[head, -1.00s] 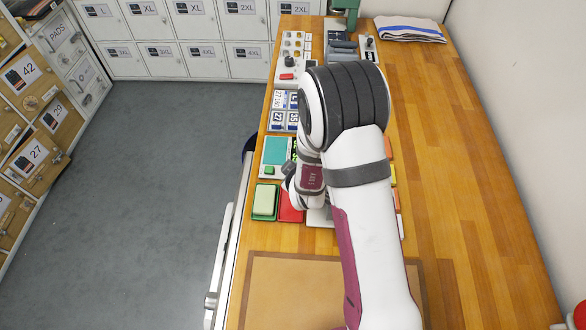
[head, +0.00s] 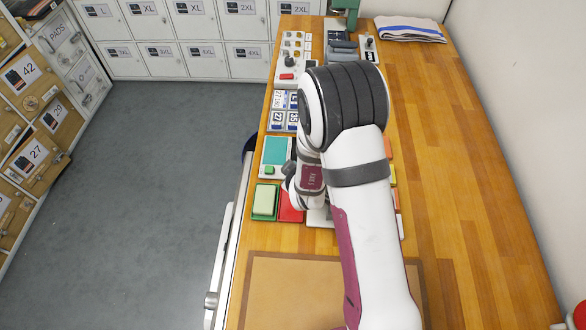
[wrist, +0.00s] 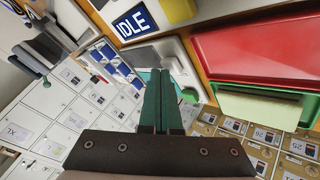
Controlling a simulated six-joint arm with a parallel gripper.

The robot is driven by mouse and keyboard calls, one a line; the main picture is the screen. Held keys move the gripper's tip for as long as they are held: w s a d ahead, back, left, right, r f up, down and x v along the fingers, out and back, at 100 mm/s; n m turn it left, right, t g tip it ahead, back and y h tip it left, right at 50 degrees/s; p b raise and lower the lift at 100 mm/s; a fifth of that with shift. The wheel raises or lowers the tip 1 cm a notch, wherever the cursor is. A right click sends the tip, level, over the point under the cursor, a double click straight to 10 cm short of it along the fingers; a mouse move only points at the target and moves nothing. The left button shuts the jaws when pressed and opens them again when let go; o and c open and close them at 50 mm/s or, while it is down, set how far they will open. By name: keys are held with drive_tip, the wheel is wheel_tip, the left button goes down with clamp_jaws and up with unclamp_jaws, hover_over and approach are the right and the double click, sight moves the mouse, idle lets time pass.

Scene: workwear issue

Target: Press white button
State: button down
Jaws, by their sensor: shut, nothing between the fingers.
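My gripper (wrist: 161,75) is shut and empty, its two dark green fingers side by side in the wrist view. In the head view my own arm hides the fingers. In the wrist view the fingertips lie over a pale device with a teal screen (wrist: 148,73). That device also shows in the head view, with a teal screen (head: 276,150) and a small green button (head: 269,170). I cannot make out a white button in either view. I cannot tell whether the fingertips touch anything.
A green tray (head: 257,215) with a pale block (head: 264,200) and a red tray (head: 290,208) lie near my wrist. An IDLE sign (wrist: 134,19) shows in the wrist view. A control box with a red button (head: 287,76) stands farther back.

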drive_tip(key=shift+r, duration=0.65)
drive_tip(key=shift+r, duration=2.5)
drive_tip(key=s+d+r+m+g, duration=0.3)
drive_tip(key=s+r+m, duration=0.1)
drive_tip(key=s, duration=0.6)
drive_tip(key=s+d+r+m+g, duration=0.3)
drive_tip(key=s+r+m, duration=0.2)
drive_tip(key=s, duration=0.6)
drive_tip(key=s+d+r+m+g, duration=0.3)
drive_tip(key=s+r+m, duration=0.1)
drive_tip(key=s+m, duration=0.4)
drive_tip(key=shift+s+d+r, duration=0.25)
drive_tip(key=shift+s, duration=0.95)
